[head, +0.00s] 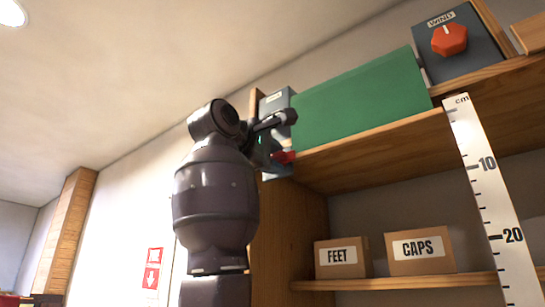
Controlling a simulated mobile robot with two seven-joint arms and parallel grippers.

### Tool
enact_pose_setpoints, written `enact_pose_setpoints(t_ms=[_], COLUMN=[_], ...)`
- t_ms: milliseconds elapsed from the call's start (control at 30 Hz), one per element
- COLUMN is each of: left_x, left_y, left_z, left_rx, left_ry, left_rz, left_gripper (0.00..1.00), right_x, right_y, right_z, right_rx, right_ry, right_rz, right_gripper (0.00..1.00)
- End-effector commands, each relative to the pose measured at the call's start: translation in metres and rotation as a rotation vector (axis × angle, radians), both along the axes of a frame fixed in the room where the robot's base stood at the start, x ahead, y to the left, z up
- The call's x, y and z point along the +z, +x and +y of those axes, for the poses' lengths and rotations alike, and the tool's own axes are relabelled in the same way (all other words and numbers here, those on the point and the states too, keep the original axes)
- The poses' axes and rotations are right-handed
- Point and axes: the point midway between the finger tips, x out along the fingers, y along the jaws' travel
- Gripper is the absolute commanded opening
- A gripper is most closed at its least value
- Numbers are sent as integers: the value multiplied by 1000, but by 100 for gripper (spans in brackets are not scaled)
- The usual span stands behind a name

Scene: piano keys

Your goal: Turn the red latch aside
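The red latch (284,157) shows as a small red piece at the front edge of the upper shelf, just left of the green panel's lower corner. My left gripper (287,131) is at the end of my dark arm, right above the latch and very close to it. I cannot tell whether they touch. Part of the latch and its mount is hidden behind my gripper and wrist. The gripper's fingers are seen from below and behind, so their gap is unclear. My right gripper is out of view.
A green panel (365,101) stands on the upper shelf, beside a grey box with a red knob (449,39) marked WIND. A white cm ruler (487,190) hangs at the right. Boxes marked FEET (324,269) and CAPS (446,263) sit on the lower shelf (400,282).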

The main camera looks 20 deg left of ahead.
Motion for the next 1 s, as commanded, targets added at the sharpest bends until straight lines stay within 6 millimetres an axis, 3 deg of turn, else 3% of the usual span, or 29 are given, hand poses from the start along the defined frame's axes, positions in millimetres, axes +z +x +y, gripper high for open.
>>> enact_pose_setpoints(t_ms=[33,200,567,1000], left_x=[0,0,0,-1], left_y=[0,0,-1,-1], left_z=[0,0,1,1], left_rx=[0,0,0,1], left_ry=[0,0,55,380], left_rz=[0,0,-20,-137], left_gripper=[29,3,2,2], right_x=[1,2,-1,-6], right_y=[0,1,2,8], right_z=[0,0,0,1], right_rx=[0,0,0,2], right_ry=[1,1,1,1], right_rz=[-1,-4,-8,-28], right_gripper=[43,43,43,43])
